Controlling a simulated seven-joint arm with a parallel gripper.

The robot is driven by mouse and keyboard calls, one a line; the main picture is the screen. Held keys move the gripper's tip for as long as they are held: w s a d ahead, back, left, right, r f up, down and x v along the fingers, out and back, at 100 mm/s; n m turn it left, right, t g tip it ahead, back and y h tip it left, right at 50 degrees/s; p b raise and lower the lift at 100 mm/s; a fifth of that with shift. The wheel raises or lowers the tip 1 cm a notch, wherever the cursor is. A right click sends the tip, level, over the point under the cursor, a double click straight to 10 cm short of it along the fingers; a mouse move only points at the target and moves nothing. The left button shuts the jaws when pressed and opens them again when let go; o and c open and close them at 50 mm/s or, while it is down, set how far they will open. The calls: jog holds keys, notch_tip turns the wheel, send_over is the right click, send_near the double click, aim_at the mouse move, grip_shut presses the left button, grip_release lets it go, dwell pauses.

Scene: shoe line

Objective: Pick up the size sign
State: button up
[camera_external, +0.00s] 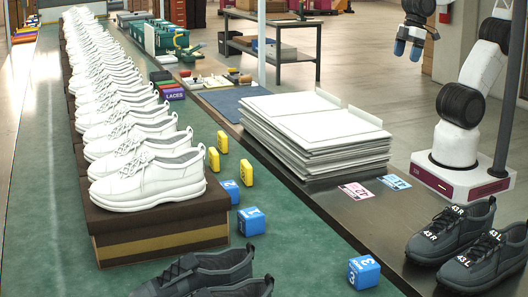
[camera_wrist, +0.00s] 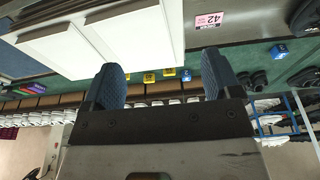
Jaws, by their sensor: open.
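A pink card printed with 42 (camera_external: 358,191) lies flat on the dark strip right of the green belt, and a blue card (camera_external: 394,182) lies beside it. The pink card also shows at the top of the wrist view (camera_wrist: 209,20). I cannot tell for certain which card is the size sign. My gripper (camera_external: 409,48) is high above the dark strip, well apart from both cards. In the wrist view its two blue fingers (camera_wrist: 162,77) are spread apart with nothing held between them.
A stack of white boards (camera_external: 315,128) stands left of the cards. Dark shoes (camera_external: 452,236) stand at the front right. White shoes (camera_external: 150,178) line a dark box on the green belt. Blue cubes (camera_external: 364,271) and yellow blocks (camera_external: 246,172) sit on the belt.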

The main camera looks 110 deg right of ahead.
jog(key=shift+c, duration=1.2)
jog(key=n+h, duration=1.2)
jog(key=n, duration=0.6)
send_over(247, 173)
jog(key=s+a, duration=0.4)
jog(key=a, duration=0.1)
jog(key=shift+t, duration=0.4)
jog(key=f, duration=2.8)
jog(key=shift+w+d+f, duration=0.15)
jog(key=shift+w+f, duration=0.05)
jog(key=shift+f, duration=0.2)
